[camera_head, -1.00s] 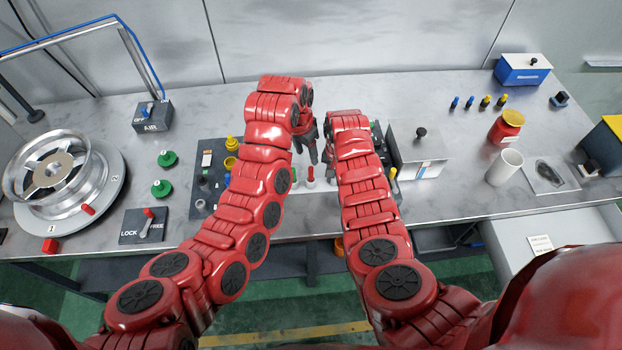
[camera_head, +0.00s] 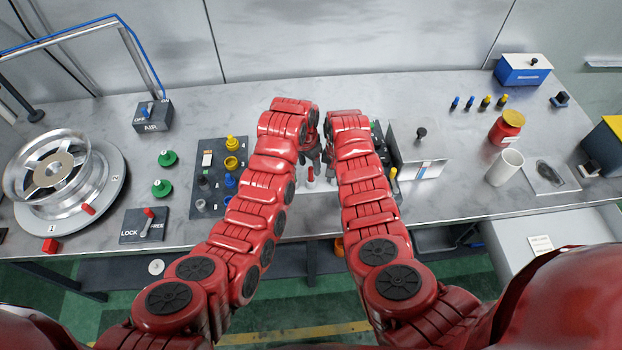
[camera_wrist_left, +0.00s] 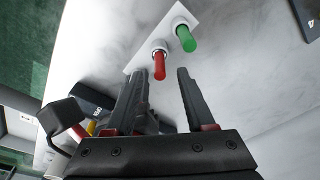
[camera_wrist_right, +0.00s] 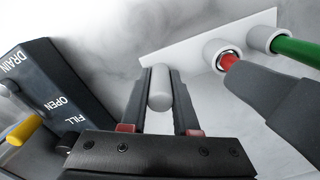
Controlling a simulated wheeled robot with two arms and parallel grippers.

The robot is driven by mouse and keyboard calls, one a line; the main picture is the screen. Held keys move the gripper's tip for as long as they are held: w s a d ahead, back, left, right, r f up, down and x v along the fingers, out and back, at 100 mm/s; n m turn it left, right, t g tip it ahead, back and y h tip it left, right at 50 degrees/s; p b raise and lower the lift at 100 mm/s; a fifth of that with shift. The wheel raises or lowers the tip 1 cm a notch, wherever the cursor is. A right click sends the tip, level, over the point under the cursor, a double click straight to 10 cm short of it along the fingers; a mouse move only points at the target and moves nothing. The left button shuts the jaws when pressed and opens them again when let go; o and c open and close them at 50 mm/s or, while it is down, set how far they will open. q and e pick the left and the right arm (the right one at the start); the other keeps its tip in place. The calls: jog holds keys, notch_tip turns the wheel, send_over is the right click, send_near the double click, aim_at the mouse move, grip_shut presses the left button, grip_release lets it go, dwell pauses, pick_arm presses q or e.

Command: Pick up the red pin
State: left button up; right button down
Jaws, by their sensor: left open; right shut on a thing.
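The red pin (camera_wrist_left: 160,66) stands in a white socket on a white plate (camera_wrist_right: 205,40), beside a green pin (camera_wrist_left: 187,40). In the right wrist view the red pin (camera_wrist_right: 229,61) is partly covered by a dark finger of my left gripper. In the left wrist view my left gripper (camera_wrist_left: 161,72) is open, its fingers on either side of the red pin's line, with the tip just beyond them. My right gripper (camera_wrist_right: 160,71) is shut on a pale grey pin (camera_wrist_right: 160,92) at the same plate. In the head view the red pin (camera_head: 310,174) shows below the left gripper.
A grey box (camera_head: 420,150) with a black knob stands right of my right arm. A dark panel with DRAIN, OPEN and FILL lettering (camera_wrist_right: 50,90) lies left of the right gripper. A dark board (camera_head: 208,185) with parts lies left of my left arm. The right benchtop has free room.

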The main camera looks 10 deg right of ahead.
aim_at(310, 168)
pick_arm(q)
jog(key=f, duration=0.5)
jog(key=shift+w+d, duration=0.2)
jog(key=shift+d, duration=0.05)
jog(key=shift+r, duration=0.1)
grip_shut()
dwell(1.0)
